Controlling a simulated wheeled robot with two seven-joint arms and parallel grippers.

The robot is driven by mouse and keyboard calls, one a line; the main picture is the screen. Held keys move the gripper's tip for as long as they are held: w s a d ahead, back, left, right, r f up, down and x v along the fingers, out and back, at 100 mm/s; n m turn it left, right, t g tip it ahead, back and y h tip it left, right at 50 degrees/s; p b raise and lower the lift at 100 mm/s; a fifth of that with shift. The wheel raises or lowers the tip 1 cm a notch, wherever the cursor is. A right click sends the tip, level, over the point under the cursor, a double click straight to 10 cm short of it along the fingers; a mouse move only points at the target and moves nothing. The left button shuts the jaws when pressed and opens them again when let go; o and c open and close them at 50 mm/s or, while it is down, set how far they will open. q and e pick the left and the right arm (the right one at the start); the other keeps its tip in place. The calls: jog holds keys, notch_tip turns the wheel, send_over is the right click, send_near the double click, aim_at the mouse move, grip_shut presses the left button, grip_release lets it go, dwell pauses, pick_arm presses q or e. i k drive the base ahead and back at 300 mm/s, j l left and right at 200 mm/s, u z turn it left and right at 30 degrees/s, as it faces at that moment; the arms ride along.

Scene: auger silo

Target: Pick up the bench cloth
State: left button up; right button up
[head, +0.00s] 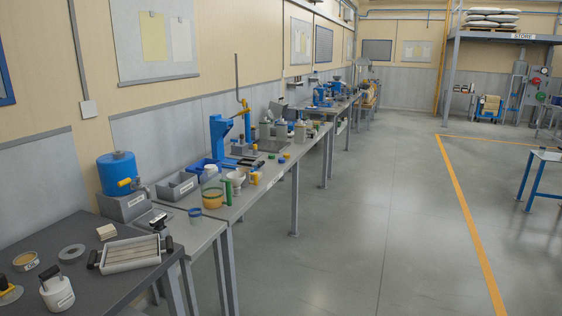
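I cannot make out a bench cloth anywhere in the head view. A long row of benches runs along the left wall, with a dark-topped bench (115,262) nearest and a grey bench (262,185) beyond it. Items on the far benches are too small to tell apart, and some hide others. Neither of my grippers shows in the head view, so their state is hidden.
The near bench holds a slatted tray (130,254), a white pot (57,291), a grey ring (71,252) and a cream block (106,231). A blue tank (117,173) and a blue press (222,135) stand farther along. The floor (375,220) right of the benches is clear.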

aim_at(108, 231)
jog(key=i+l+u, duration=0.3)
jog(key=i+l, duration=0.15)
jog(key=i+l+u, duration=0.3)
jog(key=l, duration=0.35)
jog(key=i, duration=0.1)
